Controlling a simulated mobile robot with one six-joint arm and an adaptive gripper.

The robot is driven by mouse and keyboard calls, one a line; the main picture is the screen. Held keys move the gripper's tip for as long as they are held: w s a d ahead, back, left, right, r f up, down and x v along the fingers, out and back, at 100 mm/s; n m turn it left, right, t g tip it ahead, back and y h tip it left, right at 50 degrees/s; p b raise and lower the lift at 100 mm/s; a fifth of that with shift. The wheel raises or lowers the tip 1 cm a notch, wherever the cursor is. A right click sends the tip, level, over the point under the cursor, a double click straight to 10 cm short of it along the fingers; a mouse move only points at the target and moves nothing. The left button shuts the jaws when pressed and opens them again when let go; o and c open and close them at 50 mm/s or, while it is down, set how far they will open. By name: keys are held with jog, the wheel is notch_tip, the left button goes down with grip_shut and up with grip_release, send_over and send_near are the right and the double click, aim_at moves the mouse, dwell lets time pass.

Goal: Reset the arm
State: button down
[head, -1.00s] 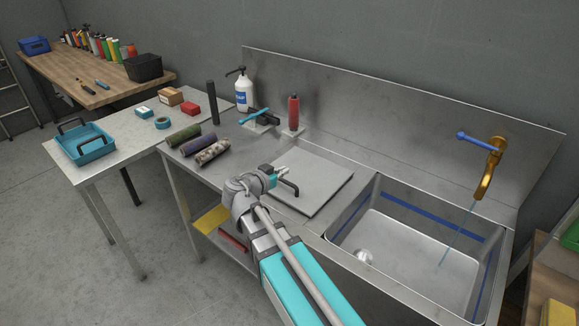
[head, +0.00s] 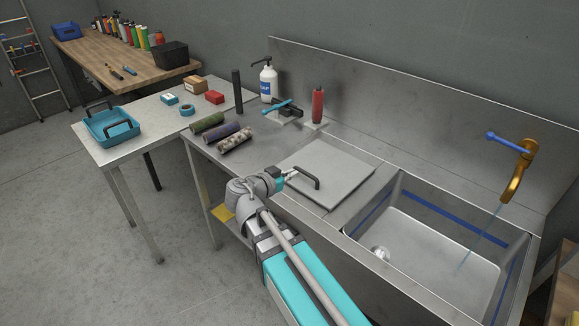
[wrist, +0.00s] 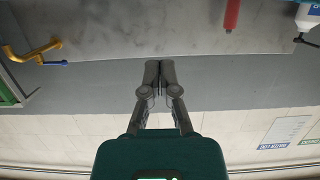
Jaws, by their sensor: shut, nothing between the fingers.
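My arm reaches up from the bottom of the head view, in front of the steel counter (head: 262,152). My gripper (head: 292,172) is small there, close in the picture to the black handle of the square lid (head: 330,178); I cannot tell how far apart they are. In the wrist view my gripper (wrist: 159,66) is shut with its fingertips together and nothing between them. Behind it are the wall and the steel backsplash (wrist: 130,28), seen upside down.
The sink (head: 440,245) is at the right, under a brass tap (head: 518,175) with a thin stream running. Rollers (head: 220,130), a soap bottle (head: 268,83) and a red bottle (head: 317,104) stand or lie on the counter. A blue tray (head: 112,126) is on the left table.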

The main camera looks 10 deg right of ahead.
jog(key=s+d+f+n+g+y+p, duration=0.1)
jog(key=d, duration=0.1)
jog(key=s+d+f+n+g+y+p, duration=0.1)
jog(key=d+g, duration=0.1)
jog(key=s+d+f+g+y+p, duration=0.1)
jog(key=s+d+f+g, duration=0.1)
jog(key=d, duration=0.1)
jog(key=shift+n, duration=0.4)
jog(key=s+d+f+n+g+y+p, duration=0.2)
jog(key=s, duration=0.1)
jog(key=shift+s+y, duration=0.1)
jog(key=shift+y, duration=0.3)
jog(key=s+n+g+y+p, duration=0.2)
jog(key=s+n+y, duration=0.1)
jog(key=shift+d+f, duration=0.15)
jog(key=shift+f, duration=0.05)
jog(key=y, duration=0.1)
jog(key=s+n+y+p, duration=0.1)
jog(key=s+n+y, duration=0.1)
jog(key=shift+a+r+g, duration=0.25)
jog(key=shift+a+g, duration=0.15)
jog(key=c, duration=1.4)
grip_release()
